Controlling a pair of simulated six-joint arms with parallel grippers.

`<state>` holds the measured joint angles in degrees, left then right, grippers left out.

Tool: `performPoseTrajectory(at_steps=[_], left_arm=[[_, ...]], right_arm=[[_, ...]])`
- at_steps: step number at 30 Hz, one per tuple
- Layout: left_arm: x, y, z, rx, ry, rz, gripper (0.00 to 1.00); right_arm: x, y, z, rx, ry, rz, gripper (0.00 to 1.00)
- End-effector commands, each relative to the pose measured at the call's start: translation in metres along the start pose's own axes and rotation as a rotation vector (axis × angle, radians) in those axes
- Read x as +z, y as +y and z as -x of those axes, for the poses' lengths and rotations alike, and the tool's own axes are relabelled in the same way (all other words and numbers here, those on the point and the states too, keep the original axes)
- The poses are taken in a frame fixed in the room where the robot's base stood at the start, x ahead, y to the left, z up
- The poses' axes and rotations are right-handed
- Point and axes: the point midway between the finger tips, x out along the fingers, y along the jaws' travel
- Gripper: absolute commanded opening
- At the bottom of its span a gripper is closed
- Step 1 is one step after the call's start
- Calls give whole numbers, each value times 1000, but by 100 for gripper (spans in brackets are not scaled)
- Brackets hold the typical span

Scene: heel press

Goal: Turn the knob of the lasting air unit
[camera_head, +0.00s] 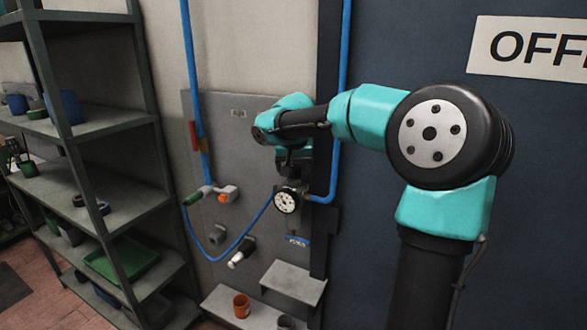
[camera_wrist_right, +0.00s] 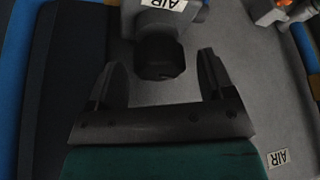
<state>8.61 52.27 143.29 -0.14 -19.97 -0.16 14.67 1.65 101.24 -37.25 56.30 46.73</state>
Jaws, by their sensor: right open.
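The lasting air unit shows in the head view as a round dial gauge (camera_head: 287,201) with a white face, mounted on a grey wall panel. In the right wrist view its black ridged knob (camera_wrist_right: 160,58) lies between the fingers of my right gripper (camera_wrist_right: 163,62), below a grey body marked AIR. The gripper is open, with a gap visible on both sides of the knob. In the head view my right gripper (camera_head: 293,160) is just above the gauge, and the arm hides the knob. My left gripper is in neither view.
Blue hoses run along the grey panel (camera_head: 215,150). An orange valve (camera_head: 229,194) sits left of the gauge. Below are a small shelf (camera_head: 293,282) and an orange cup (camera_head: 241,305). A metal rack (camera_head: 105,120) stands at the left.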

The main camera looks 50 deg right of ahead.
Motion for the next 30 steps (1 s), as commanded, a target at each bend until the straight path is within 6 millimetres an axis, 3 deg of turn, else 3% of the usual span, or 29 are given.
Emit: performPoseTrajectory(at_steps=[4, 13, 28, 30], left_arm=[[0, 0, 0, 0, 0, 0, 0], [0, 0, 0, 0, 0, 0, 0], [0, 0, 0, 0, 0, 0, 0], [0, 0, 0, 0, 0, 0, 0]], right_arm=[[0, 0, -10, 0, 0, 1, 75], [0, 0, -11, -1, 0, 1, 74], [0, 0, -10, -1, 1, 1, 26], [0, 0, -10, -1, 1, 0, 26]])
